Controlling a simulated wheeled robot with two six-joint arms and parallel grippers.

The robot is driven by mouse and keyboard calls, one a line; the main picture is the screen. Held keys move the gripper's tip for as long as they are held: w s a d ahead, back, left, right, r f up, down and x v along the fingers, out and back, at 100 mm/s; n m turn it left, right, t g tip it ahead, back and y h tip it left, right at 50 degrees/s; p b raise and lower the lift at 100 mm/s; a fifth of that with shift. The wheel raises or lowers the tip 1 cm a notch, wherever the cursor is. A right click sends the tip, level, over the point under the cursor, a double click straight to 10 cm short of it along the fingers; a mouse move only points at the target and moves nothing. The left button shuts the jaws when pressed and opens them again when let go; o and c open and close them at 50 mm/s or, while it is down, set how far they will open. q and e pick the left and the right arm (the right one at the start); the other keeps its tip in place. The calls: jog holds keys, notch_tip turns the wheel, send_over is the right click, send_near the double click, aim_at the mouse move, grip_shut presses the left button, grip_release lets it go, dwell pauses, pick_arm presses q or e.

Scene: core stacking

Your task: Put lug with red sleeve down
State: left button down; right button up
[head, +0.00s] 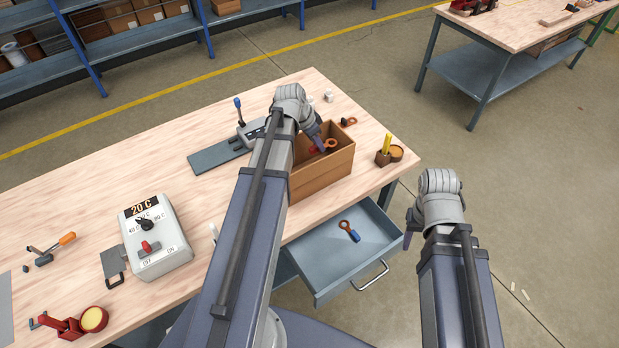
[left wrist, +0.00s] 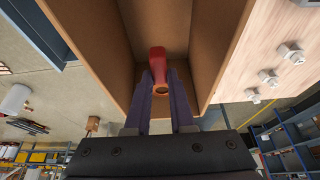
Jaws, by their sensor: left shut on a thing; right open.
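The lug with red sleeve (left wrist: 158,68) is between the fingers of my left gripper (left wrist: 160,100), which is shut on it. In the left wrist view its red sleeve points away from the gripper, into the wooden box. In the head view my left gripper (head: 316,137) is at the wooden box (head: 322,175), and the lug's copper ring (head: 330,143) shows over the opening. I cannot tell whether the lug touches the box floor. My right gripper (head: 439,184) is empty, right of the open drawer; its fingertips are hard to see.
A lug with blue sleeve (head: 350,232) lies in the open drawer (head: 330,262). Another lug (head: 348,121) lies behind the box. A small holder with a yellow item (head: 386,150) stands right of it. A crimping tool (head: 250,131) and a heater unit (head: 153,238) stand left.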

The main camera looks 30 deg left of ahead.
pick_arm(q)
jog(key=shift+f, duration=0.25)
notch_tip(320, 180, down, 10)
jog(key=b, duration=1)
jog(key=shift+f, duration=0.15)
jog(key=c, duration=0.8)
grip_release()
jog(key=shift+o, duration=0.2)
jog(key=shift+r+p, duration=0.3)
jog(key=shift+r, duration=0.25)
jog(key=p+v, duration=1)
jog(key=v, duration=0.1)
jog(key=shift+s+a, duration=0.15)
